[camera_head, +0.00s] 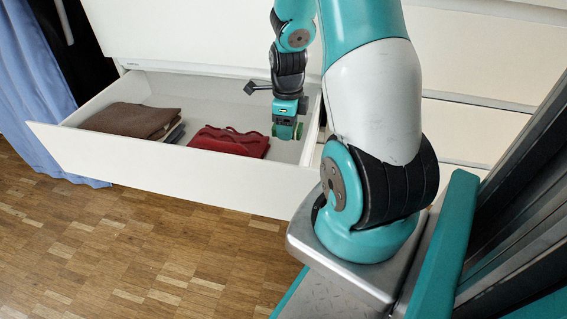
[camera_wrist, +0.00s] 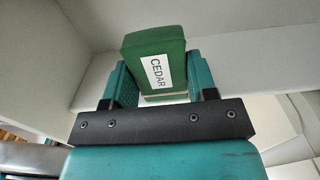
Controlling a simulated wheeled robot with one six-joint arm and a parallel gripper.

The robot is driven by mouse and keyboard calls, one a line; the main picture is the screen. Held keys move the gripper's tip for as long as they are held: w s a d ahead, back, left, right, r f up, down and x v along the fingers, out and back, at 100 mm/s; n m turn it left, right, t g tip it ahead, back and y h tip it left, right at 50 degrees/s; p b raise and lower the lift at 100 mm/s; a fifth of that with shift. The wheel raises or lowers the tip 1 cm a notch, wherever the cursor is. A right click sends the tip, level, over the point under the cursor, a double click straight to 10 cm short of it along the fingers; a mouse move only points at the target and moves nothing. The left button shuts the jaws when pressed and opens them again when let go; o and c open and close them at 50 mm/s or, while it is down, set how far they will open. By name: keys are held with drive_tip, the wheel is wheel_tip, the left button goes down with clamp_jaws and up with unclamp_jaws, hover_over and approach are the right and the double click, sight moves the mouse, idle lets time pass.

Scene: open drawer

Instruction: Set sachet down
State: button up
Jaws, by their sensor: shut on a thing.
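The sachet (camera_wrist: 154,56) is a green block-shaped packet with a white label reading CEDAR. In the wrist view it sits between the two teal fingers of my gripper (camera_wrist: 152,84), which is shut on it. In the head view my gripper (camera_head: 287,128) is at the right end of the open drawer (camera_head: 170,179), to the right of the red cloth. The green sachet shows there at the fingertips (camera_head: 284,131). I cannot tell whether the sachet touches the drawer floor.
In the drawer lie a folded brown cloth (camera_head: 130,120), with darker cloth under it, and a folded red cloth (camera_head: 229,141). Bare drawer floor shows behind and between them. The drawer's front and side walls stand close to my gripper. A blue curtain (camera_head: 38,90) hangs at the left.

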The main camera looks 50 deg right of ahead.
sight(287, 163)
wheel_tip(287, 163, down, 11)
drive_tip(key=b, duration=0.5)
drive_tip(key=shift+r, duration=0.1)
drive_tip(key=shift+f, duration=0.2)
drive_tip(key=o, duration=1)
drive_tip(key=shift+r, duration=0.2)
